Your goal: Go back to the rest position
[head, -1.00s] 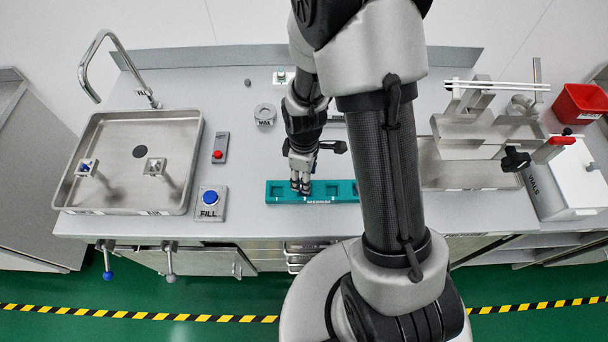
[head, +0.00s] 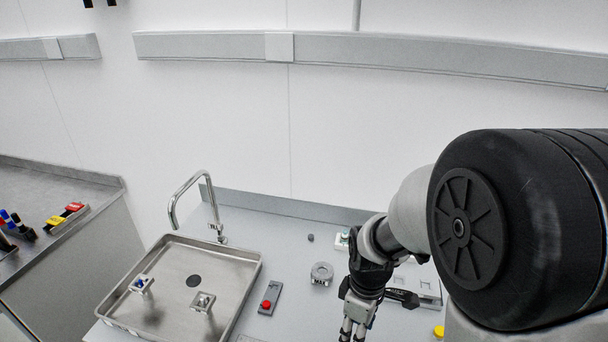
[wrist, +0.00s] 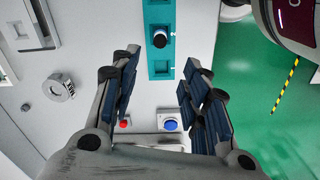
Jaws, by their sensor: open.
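My gripper (wrist: 160,58) is open in the wrist view, and nothing shows between its fingers. It points down over the bench. Beyond the fingertips is a teal rack (wrist: 161,68) with a dark round-topped piece (wrist: 159,38) standing in one of its slots. The rack is apart from the fingers. In the head view my gripper (head: 352,328) shows at the bottom edge, where its fingertips are cut off. The rack is out of that view.
A steel sink tray (head: 165,285) with two small fixtures stands left of my gripper. A red button (head: 267,303) sits beside it; a blue button (wrist: 170,125) shows in the wrist view. A grey ring marked MAX (head: 321,273) lies behind. A side bench (head: 60,185) holds coloured items.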

